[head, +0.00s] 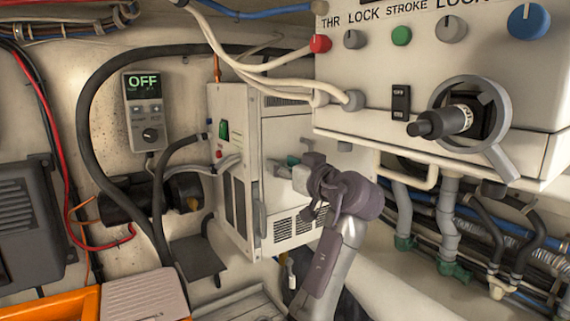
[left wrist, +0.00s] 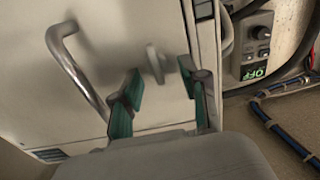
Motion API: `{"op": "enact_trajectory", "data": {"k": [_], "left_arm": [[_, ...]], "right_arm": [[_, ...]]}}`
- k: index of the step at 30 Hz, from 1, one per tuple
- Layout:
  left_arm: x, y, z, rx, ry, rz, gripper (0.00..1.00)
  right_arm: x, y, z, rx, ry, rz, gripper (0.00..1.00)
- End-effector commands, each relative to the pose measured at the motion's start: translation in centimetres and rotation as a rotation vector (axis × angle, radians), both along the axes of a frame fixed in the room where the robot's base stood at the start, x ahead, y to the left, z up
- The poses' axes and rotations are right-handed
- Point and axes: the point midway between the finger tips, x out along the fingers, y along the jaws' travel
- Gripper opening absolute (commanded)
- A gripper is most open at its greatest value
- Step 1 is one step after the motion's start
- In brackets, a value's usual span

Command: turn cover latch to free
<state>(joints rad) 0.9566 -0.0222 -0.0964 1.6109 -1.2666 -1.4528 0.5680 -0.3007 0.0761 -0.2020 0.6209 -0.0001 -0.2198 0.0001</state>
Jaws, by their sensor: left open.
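The cover is a pale cabinet door (left wrist: 110,25) in the left wrist view, and the white cabinet (head: 230,180) stands mid-picture in the head view. A small grey latch (left wrist: 154,62) sticks out from the door. My left gripper (left wrist: 160,72) is open, with teal-padded fingers on either side of the latch in the picture. I cannot tell whether a finger touches it. In the head view, my left gripper (head: 283,165) is in front of the cabinet and hides the latch. My right gripper is in neither view.
A curved metal handle (left wrist: 78,72) is on the door left of the latch. A control box (head: 430,85) with knobs overhangs at right. A handset reading OFF (head: 145,110) hangs on the wall at left. Hoses and pipes run along the walls.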

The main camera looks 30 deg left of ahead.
Motion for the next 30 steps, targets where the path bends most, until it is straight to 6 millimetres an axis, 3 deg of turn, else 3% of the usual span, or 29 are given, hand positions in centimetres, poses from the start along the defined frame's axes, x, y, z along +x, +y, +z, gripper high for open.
{"op": "enact_trajectory", "data": {"k": [1,9,20,30], "left_arm": [[0.0,0.0,0.0,0.0,0.0,0.0,0.42],[0.0,0.0,0.0,0.001,0.0,0.0,0.0],[-0.1,-0.1,-0.3,-0.013,-0.035,-0.001,0.0],[-0.4,0.0,-0.8,-0.097,-0.238,-0.002,0.0]], "right_arm": [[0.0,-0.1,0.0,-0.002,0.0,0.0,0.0],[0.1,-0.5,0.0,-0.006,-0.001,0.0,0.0],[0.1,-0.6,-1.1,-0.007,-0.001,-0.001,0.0],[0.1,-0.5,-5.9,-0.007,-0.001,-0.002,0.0]]}}
